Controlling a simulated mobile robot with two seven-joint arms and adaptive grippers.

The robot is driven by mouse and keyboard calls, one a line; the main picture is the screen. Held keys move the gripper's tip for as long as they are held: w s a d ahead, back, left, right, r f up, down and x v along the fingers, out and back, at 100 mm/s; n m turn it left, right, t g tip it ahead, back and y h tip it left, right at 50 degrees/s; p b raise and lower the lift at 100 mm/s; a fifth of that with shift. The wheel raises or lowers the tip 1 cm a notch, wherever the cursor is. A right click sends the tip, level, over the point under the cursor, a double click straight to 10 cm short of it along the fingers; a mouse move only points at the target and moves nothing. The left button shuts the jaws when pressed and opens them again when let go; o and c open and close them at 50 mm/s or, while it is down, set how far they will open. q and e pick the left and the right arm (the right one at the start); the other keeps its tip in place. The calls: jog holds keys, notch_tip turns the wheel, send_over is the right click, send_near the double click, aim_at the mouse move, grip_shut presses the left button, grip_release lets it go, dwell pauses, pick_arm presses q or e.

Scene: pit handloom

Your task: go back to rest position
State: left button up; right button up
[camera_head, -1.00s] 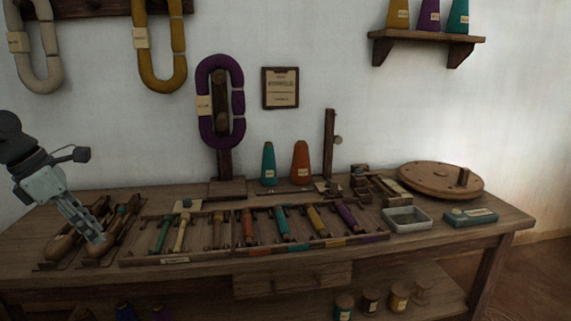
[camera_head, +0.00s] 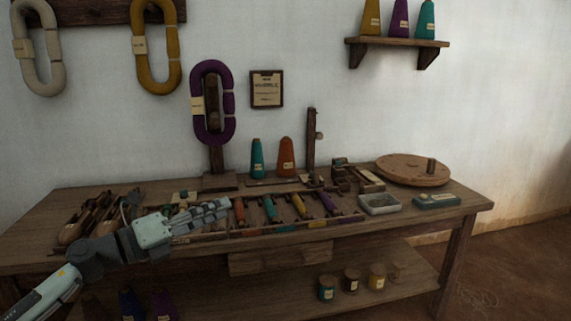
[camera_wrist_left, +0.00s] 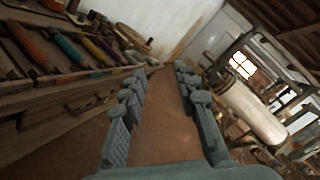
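My left gripper (camera_head: 218,209) reaches in from the lower left, pointing right, in front of the workbench's bobbin tray (camera_head: 290,230). It covers the tray's left part in the head view. In the left wrist view its two fingers (camera_wrist_left: 160,72) stand wide apart with only brown floor between them, so it is open and empty. My right gripper is in neither view.
The wooden workbench (camera_head: 465,207) carries wooden shuttles (camera_head: 95,216) at left, a purple skein (camera_head: 229,103) on a stand, two cones, a grey dish (camera_head: 379,204) and a round wooden disc (camera_head: 413,170). A white cloth roll (camera_wrist_left: 250,108) shows at right in the wrist view.

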pick_arm(q)
jog(key=s+a+f+n+t+y, duration=0.1)
jog(key=s+a+f+n+y, duration=0.1)
jog(key=a+f+n+y, duration=0.45)
jog(key=s+a+f+n+t+y+p, duration=0.15)
jog(key=f+n+y, duration=0.25)
jog(key=f+n, duration=0.55)
jog(key=s+a+f+n+y, duration=0.3)
jog(key=a+f+n+y, duration=0.25)
jog(key=n, duration=0.55)
jog(key=s+f+n+g, duration=0.3)
jog(key=s+f+g, duration=0.2)
jog(key=s+f, duration=0.4)
jog(key=s+d+f+n+g, duration=0.1)
jog(key=s+f+n+g, duration=0.3)
jog(key=s+f, duration=0.5)
jog(key=s+g, duration=0.2)
jog(key=s, duration=0.6)
jog(key=shift+s+d+f+p, duration=0.2)
jog(key=shift+f+p, duration=0.15)
jog(key=shift+f, duration=0.05)
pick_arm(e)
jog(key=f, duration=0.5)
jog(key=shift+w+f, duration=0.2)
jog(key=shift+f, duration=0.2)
